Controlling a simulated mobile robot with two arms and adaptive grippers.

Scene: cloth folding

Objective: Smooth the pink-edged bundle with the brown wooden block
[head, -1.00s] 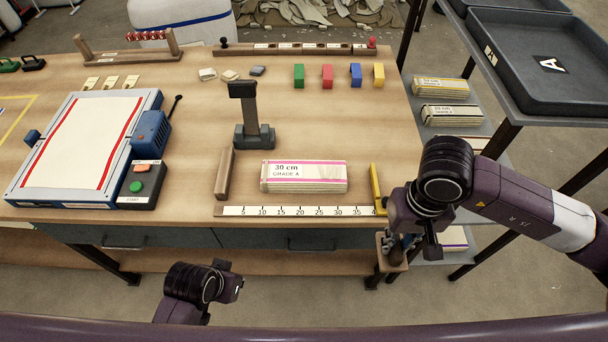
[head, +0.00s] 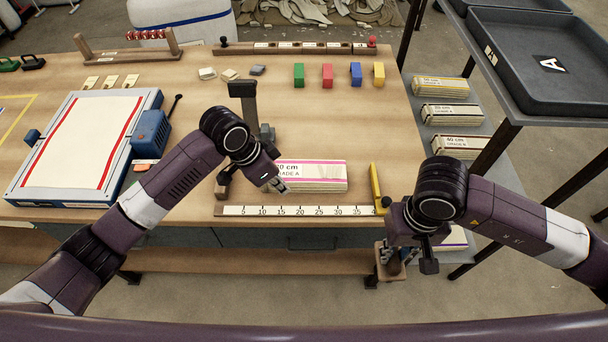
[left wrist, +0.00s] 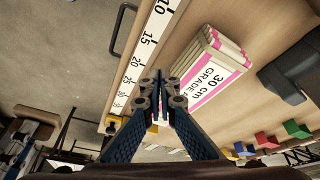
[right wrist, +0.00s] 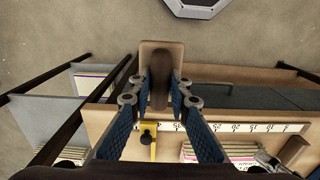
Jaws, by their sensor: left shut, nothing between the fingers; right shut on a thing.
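The pink-edged bundle (head: 318,178), labelled 30 cm GRADE A, lies flat behind the ruler strip (head: 300,211). My left gripper (head: 281,187) is shut and empty at the bundle's left end, hiding part of its label. In the left wrist view the closed fingertips (left wrist: 160,84) are beside the bundle (left wrist: 208,72); I cannot tell whether they touch it. My right gripper (head: 392,250) is shut on the brown wooden block (head: 396,272) by its dark handle, out past the table's front right corner. The block (right wrist: 150,55) also shows in the right wrist view.
A yellow stop (head: 377,190) stands at the ruler's right end. A dark post (head: 243,90) and a wooden bar behind my left gripper stand left of the bundle. Coloured blocks (head: 327,76) line the back. Shelves with more bundles (head: 452,115) stand to the right.

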